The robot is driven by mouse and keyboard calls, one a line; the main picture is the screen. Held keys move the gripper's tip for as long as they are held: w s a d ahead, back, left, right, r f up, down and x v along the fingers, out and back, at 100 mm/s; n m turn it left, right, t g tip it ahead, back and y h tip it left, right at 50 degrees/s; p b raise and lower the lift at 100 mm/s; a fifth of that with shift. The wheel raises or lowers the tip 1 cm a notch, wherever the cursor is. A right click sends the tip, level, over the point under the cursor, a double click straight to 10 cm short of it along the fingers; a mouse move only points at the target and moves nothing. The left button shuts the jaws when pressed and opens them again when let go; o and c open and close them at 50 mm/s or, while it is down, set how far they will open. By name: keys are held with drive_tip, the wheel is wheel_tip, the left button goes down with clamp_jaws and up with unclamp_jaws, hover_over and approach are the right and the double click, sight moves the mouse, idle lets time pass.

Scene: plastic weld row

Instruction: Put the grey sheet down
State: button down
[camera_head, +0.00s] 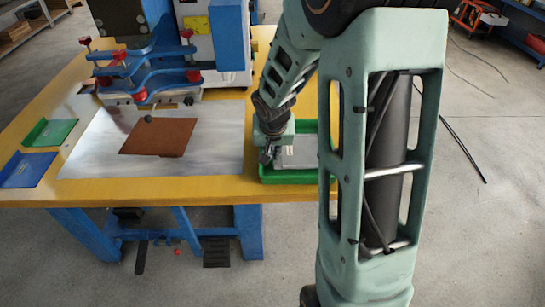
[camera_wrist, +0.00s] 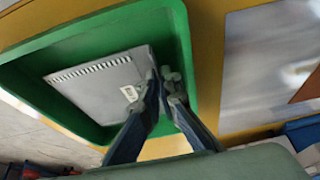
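The grey sheet (camera_wrist: 95,83) is a flat light-grey plate with a row of small notches along one edge and a small pale mark near its right side. In the wrist view my gripper (camera_wrist: 165,76) has its fingertips close together at the sheet's right edge, and it looks shut on that edge. The sheet is within the walls of a green tray (camera_wrist: 178,30). Whether it touches the tray floor, I cannot tell. In the head view the sheet (camera_head: 302,151) shows partly behind my arm, with my gripper (camera_head: 266,155) at its left.
The green tray (camera_head: 290,177) sits at the right of the yellow table (camera_head: 215,190). Left of it lie a pale metal plate (camera_head: 215,150) and a brown sheet (camera_head: 160,137) under a blue press (camera_head: 140,70). A small green tray (camera_head: 50,133) and a blue tray (camera_head: 27,170) are far left.

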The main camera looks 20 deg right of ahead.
drive_tip(key=shift+f, duration=0.5)
drive_tip(key=shift+f, duration=0.1)
drive_tip(key=c, duration=2.6)
unclamp_jaws()
drive_tip(key=shift+f, duration=0.1)
drive_tip(key=shift+c, duration=0.2)
drive_tip(key=shift+o, duration=1.1)
drive_tip(key=shift+r, duration=0.2)
drive_tip(key=shift+r, duration=0.3)
drive_tip(key=p+v, duration=0.3)
drive_tip(key=v, duration=0.8)
drive_tip(key=shift+s+r+p, duration=0.2)
drive_tip(key=shift+s+p, duration=0.1)
drive_tip(key=shift+p, duration=0.05)
drive_tip(key=shift+a, duration=0.1)
